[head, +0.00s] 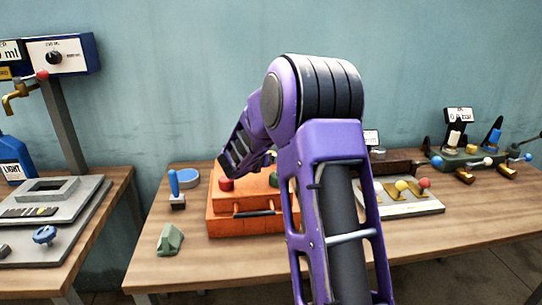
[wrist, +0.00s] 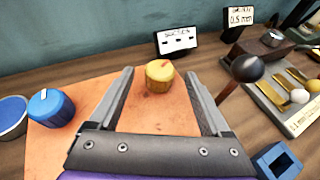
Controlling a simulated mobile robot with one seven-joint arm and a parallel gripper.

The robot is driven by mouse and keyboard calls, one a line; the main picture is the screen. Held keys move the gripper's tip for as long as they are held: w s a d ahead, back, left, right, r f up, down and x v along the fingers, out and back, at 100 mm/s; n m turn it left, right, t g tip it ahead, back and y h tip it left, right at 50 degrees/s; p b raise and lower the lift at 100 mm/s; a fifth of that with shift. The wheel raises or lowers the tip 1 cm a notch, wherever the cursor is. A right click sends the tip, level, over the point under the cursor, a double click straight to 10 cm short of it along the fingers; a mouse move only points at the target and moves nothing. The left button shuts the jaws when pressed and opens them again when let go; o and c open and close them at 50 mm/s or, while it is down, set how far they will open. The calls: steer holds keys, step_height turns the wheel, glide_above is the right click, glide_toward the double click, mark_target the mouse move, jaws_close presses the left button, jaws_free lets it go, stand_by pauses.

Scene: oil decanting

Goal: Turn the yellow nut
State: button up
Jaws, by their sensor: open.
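The yellow nut (wrist: 159,76) is a round, ridged cap with a red mark on top. It stands on the orange top of a box (wrist: 165,117). In the wrist view, my gripper (wrist: 160,74) is open and empty, with one finger to each side of the nut in the picture. A gap shows between the nut and each finger. I cannot tell how far the fingertips are above or short of it.
A blue knob (wrist: 51,106) with a white mark is left of my gripper. A black ball on a rod (wrist: 247,68) rises close on the right, before a tray with yellow strips (wrist: 276,97). A small black sign (wrist: 177,41) stands behind the nut.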

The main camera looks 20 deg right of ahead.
steer(key=shift+x, duration=2.15)
steer(key=shift+c, duration=0.4)
jaws_close()
steer(key=shift+r, duration=0.1)
steer(key=m+g+h+p, duration=0.1)
steer(key=p, duration=0.1)
steer(key=m+g+h+p, duration=0.1)
steer(key=m+g+p, duration=0.1)
steer(key=shift+a+r+m+h, duration=0.1)
steer(key=shift+r+m+h, duration=0.05)
steer(key=shift+m+h, duration=0.15)
steer(key=m+g+p, duration=0.1)
steer(key=m+g, duration=0.1)
steer(key=g, duration=0.1)
steer(key=m+g+h+p, duration=0.1)
steer(key=m+g+p, duration=0.1)
steer(key=m, duration=0.1)
steer(key=shift+s+f+g+h, duration=0.1)
steer(key=shift+f+g+h, duration=0.1)
steer(key=shift+g+h, duration=0.15)
steer(key=shift+g, duration=0.35)
